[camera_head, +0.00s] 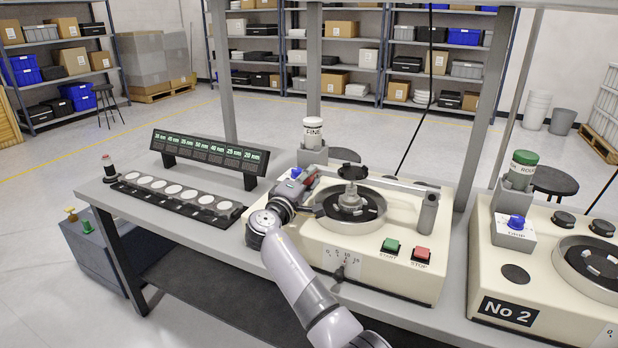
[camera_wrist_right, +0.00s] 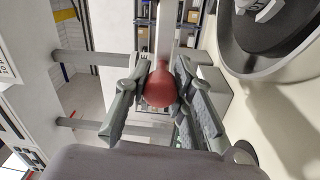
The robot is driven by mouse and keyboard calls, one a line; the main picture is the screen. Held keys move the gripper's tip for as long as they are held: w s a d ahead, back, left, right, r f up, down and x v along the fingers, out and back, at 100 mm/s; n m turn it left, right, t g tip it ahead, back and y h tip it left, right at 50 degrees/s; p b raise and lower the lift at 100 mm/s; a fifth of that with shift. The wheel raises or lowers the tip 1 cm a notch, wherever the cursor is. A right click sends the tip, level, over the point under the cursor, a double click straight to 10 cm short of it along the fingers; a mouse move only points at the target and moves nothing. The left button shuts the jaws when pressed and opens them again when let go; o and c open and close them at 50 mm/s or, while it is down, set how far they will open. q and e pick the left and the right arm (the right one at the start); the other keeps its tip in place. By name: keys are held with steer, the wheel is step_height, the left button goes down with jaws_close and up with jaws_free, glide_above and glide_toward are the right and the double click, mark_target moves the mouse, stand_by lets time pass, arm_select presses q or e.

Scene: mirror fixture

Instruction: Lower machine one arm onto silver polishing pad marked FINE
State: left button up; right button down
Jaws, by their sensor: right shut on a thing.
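Machine one is the cream machine (camera_head: 395,262) at the middle of the bench. Its round dark-and-silver plate (camera_head: 373,211) carries a grey fixture (camera_head: 350,196) at its centre; no FINE mark is legible on it. A grey bar (camera_head: 405,187) spans above the plate from a post (camera_head: 428,212) on the right. My right gripper (camera_head: 308,181) is at the plate's left rear side. In the right wrist view my right gripper (camera_wrist_right: 156,92) is shut around a red ball knob (camera_wrist_right: 159,86) at the end of a grey bar (camera_wrist_right: 164,38). My left gripper is not in view.
A white bottle labelled FINE (camera_head: 313,131) stands behind my right gripper. Green START (camera_head: 390,246) and red STOP (camera_head: 422,254) buttons are at the front. Machine No 2 (camera_head: 540,285) stands at right. A tray of white discs (camera_head: 176,193) and a display (camera_head: 209,152) are at left.

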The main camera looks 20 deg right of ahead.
steer(key=c, duration=1.4)
jaws_free()
steer(key=shift+r, duration=0.15)
steer(key=shift+o, duration=0.3)
steer(key=v, duration=1.2)
